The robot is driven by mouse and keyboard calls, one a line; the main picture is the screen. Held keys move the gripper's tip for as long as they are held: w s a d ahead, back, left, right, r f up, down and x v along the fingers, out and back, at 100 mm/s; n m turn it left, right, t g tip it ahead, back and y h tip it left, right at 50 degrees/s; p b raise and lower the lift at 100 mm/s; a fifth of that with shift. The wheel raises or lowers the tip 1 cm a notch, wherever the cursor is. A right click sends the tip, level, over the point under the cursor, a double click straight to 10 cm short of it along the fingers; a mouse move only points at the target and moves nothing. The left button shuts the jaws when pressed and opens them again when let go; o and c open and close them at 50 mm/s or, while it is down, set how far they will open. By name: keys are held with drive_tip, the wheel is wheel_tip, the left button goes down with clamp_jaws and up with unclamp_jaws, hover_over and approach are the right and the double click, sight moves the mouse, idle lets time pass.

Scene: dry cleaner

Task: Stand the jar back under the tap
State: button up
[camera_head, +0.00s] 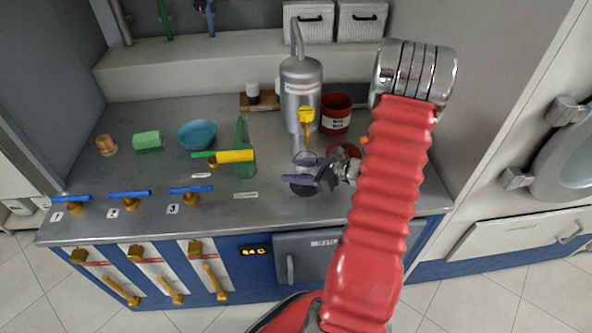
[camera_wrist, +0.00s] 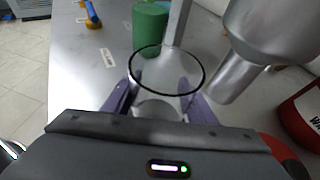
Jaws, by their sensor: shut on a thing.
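The clear glass jar (camera_wrist: 165,85) stands about upright between the purple fingers of my gripper (camera_wrist: 160,92), its dark round rim facing the wrist camera. My gripper (camera_head: 306,171) is shut on it. In the head view the jar (camera_head: 304,157) is faint and partly hidden by the fingers. The tap is a silver upright cylinder (camera_head: 301,85) with a yellow handle (camera_head: 306,117) and a downward spout. In the wrist view the spout (camera_wrist: 236,80) is just right of the jar's rim. A dark round patch (camera_head: 300,189) lies below the gripper. I cannot tell whether the jar touches the counter.
A red labelled pot (camera_head: 336,114) is behind right. A blue bowl (camera_head: 197,134) and a green block (camera_head: 148,141) are farther left. The left counter (camera_head: 130,170) has free room.

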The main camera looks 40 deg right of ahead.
drive_tip(key=o, duration=1.2)
drive_tip(key=shift+o, duration=0.2)
drive_tip(key=shift+s+r, duration=0.1)
drive_tip(key=v, duration=1.2)
